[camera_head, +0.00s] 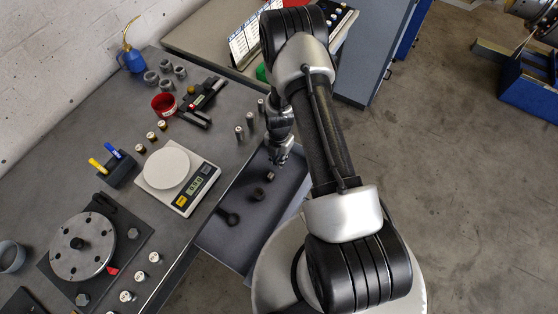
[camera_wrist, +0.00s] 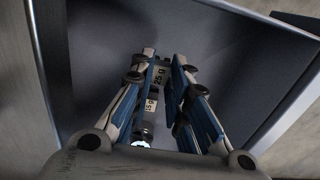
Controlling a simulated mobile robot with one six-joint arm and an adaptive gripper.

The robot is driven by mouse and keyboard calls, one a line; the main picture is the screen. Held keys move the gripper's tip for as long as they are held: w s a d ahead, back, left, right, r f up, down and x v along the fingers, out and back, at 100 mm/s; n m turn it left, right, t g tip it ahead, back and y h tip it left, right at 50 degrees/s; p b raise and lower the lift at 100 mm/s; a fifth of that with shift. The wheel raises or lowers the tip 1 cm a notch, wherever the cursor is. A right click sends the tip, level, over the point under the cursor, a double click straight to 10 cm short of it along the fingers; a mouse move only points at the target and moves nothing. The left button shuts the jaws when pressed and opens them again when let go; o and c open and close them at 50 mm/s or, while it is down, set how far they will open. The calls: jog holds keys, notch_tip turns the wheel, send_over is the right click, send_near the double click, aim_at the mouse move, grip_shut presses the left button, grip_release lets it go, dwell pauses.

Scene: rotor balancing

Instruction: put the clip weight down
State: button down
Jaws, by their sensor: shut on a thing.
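My gripper (camera_head: 282,158) is over the open drawer at the table's right side, pointing down. I cannot tell the height of the weight above the floor.
On the table are a scale (camera_head: 179,177), a rotor on its stand (camera_head: 82,246), a red cup (camera_head: 164,104), a holder with blue and yellow handles (camera_head: 117,168) and several small metal cylinders. The drawer walls (camera_wrist: 287,108) rise around my gripper.

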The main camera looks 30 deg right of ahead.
jog(key=shift+f, duration=0.9)
jog(key=shift+f, duration=0.1)
jog(key=shift+f+b, duration=0.15)
jog(key=shift+b, duration=0.2)
jog(key=c, duration=1.5)
grip_release()
jog(key=shift+c, duration=0.2)
jog(key=shift+r, duration=0.2)
